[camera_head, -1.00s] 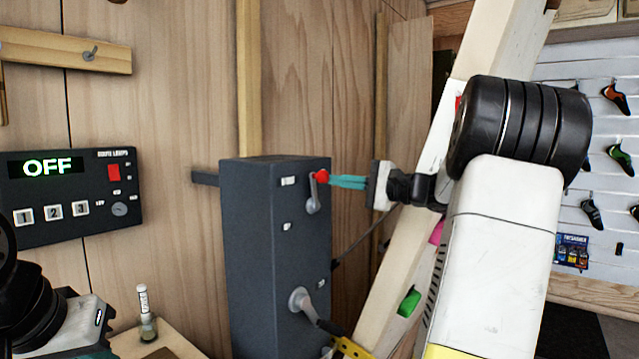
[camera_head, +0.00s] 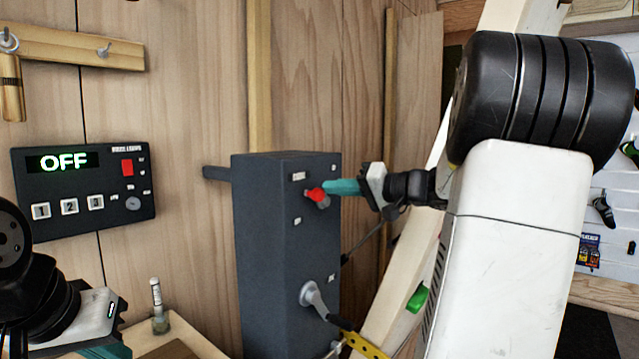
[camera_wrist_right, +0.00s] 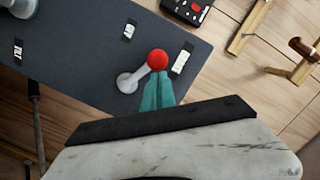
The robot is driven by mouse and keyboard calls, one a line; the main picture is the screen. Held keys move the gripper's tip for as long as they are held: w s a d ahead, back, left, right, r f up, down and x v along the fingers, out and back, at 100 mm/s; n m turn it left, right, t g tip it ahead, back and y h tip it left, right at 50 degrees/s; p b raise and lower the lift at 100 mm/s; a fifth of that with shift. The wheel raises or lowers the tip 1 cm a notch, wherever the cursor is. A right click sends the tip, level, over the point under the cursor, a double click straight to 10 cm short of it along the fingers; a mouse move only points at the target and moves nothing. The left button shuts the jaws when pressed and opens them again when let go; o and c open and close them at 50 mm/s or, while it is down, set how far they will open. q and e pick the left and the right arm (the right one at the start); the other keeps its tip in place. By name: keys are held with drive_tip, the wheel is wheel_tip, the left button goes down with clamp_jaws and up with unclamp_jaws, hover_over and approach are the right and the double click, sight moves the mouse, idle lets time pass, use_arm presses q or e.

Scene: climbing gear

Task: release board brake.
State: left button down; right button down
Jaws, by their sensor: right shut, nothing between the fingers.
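The dark grey brake box (camera_head: 270,240) stands against the wooden wall. A short grey lever with a red knob (camera_head: 317,195) sits high on its front, and the knob points up and left of its pivot. My right gripper (camera_head: 342,187) reaches in from the right with its teal fingers shut and empty, tips at the knob. In the right wrist view the red knob (camera_wrist_right: 158,59) is just beyond the fingertips (camera_wrist_right: 158,80); they look to be touching it. My left gripper (camera_head: 105,350) shows only in part at the lower left corner.
A crank handle (camera_head: 312,297) sticks out lower on the box. A black control panel (camera_head: 85,190) reading OFF hangs on the wall at left. A small bottle (camera_head: 158,308) stands on a wooden ledge. A leaning pale board (camera_head: 395,285) is behind my right arm.

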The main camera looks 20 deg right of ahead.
drive_tip(key=f+n, duration=0.1)
drive_tip(key=s+a+f+n, duration=0.1)
drive_tip(key=n, duration=0.1)
drive_tip(key=shift+a+f+h, duration=0.25)
drive_tip(key=shift+h, duration=0.15)
drive_tip(key=shift+f, duration=0.15)
idle(0.5)
